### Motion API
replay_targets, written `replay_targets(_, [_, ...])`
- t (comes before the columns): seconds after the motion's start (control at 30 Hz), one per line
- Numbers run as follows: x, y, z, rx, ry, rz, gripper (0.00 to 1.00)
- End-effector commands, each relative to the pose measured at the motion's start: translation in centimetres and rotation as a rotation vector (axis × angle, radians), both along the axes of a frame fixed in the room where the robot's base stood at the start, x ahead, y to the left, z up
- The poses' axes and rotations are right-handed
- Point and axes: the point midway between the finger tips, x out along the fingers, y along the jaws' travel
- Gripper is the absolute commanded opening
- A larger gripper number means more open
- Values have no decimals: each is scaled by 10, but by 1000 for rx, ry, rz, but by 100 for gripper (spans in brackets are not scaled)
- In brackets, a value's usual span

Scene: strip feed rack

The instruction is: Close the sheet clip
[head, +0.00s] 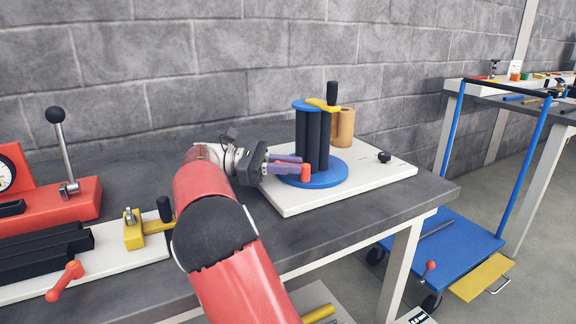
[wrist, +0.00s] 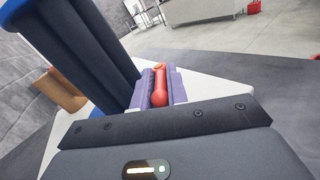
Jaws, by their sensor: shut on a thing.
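A device with several dark upright rollers (head: 313,143) between blue round plates stands on a white base board (head: 390,176). A small red handle (head: 305,172) sits at the edge of its lower blue plate (head: 332,172), and I take it to be the clip's lever. My gripper (head: 291,169) reaches in from the left, with its purple fingers shut on this red handle. In the wrist view the handle (wrist: 159,90) lies lengthwise between the two fingers, with the dark rollers close on the left. Where the handle joins the device is hidden.
A tan roll (head: 342,128) stands behind the rollers, and a black knob (head: 384,156) is on the board's right. At left are a red lever press (head: 60,205) and a yellow clamp (head: 133,230). A blue cart (head: 450,240) stands right of the table.

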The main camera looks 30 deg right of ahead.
Motion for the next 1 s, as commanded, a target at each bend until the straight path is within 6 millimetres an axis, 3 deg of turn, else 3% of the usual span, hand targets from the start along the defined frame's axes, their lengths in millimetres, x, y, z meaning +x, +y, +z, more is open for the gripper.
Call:
replay_targets(0.37, [-2, -4, -2, 2, 4, -18, 0])
replay_targets(0.4, [-3, -4, -2, 2, 4, -18, 17])
replay_targets(0.57, [-2, -3, -1, 2, 2, -15, 36])
replay_targets(1.0, [-2, -3, -1, 1, 2, -11, 36])
